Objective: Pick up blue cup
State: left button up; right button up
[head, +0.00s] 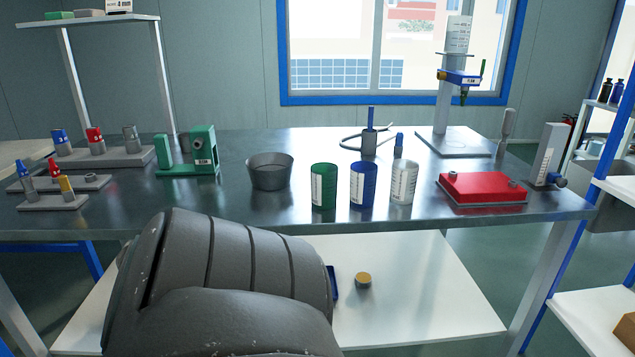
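The blue cup (368,187) stands upright near the front edge of the metal table (230,211), with a white label on its left side. A green cup (323,187) stands just left of it and a clear whitish cup (403,182) just right, with narrow gaps between them. A large dark grey ribbed part, apparently of my own arm, fills the lower left foreground below the table edge. Neither of my grippers shows, so their position relative to the cup cannot be seen.
A dark grey bowl (269,172) stands left of the cups. A red box (482,189) lies to the right. Behind are a blue-handled tool (370,135) and a tall stand (450,95). A green device (190,155) stands left. Bare table lies in front of the bowl.

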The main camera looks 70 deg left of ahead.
aim_at(363, 173)
jog(key=u, duration=2)
